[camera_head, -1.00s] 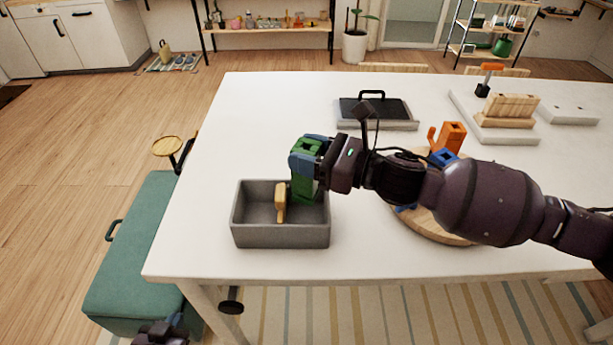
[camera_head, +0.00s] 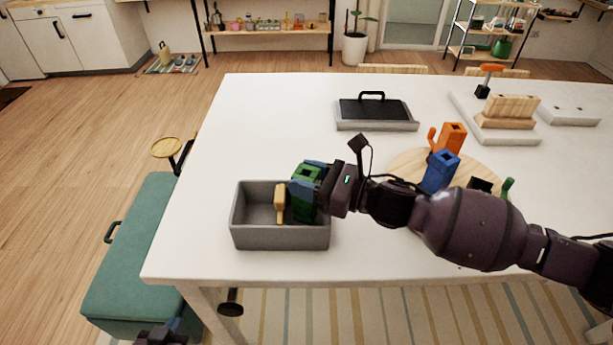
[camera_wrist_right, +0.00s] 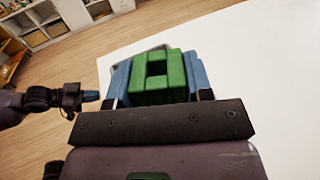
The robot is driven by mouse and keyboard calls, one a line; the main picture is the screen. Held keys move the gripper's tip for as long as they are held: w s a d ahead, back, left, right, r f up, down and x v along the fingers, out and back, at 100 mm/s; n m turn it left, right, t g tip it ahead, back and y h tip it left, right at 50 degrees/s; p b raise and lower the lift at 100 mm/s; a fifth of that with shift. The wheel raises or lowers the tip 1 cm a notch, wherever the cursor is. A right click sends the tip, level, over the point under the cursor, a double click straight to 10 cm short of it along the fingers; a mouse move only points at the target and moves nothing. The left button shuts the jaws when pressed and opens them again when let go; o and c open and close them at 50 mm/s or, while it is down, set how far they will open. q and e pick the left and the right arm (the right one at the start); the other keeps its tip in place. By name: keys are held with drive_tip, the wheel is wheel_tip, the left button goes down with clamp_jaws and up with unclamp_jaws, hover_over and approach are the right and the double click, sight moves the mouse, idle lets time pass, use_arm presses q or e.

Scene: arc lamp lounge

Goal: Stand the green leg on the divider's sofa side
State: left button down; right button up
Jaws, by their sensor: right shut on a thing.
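The green leg (camera_head: 304,179) is a blocky piece with a square opening on top. My right gripper (camera_head: 308,172) is shut on it, with blue fingers on both sides. It holds the leg upright in the right part of the grey bin (camera_head: 280,238); the leg's lower end is hidden, so I cannot tell if it touches the floor. An upright yellow piece (camera_head: 280,203) stands mid-bin, just left of the leg. The right wrist view shows the green leg (camera_wrist_right: 158,78) between the fingers. My left gripper (camera_head: 163,335) is at the bottom edge, away from the bin.
A round wooden board (camera_head: 405,161) right of the bin carries an orange piece (camera_head: 452,137) and a blue piece (camera_head: 440,172), partly behind my right arm. A black-topped tray (camera_head: 376,110) lies farther back. A green bench (camera_head: 135,255) stands left of the table.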

drive_tip(key=shift+f+b, duration=0.3)
drive_tip(key=shift+f, duration=0.15)
drive_tip(key=o, duration=1.1)
drive_tip(key=shift+c, duration=0.2)
drive_tip(key=shift+r+p, duration=0.45)
drive_tip(key=shift+r, duration=0.2)
drive_tip(key=b+v, duration=0.1)
drive_tip(key=v, duration=1.1)
drive_tip(key=shift+f, duration=0.1)
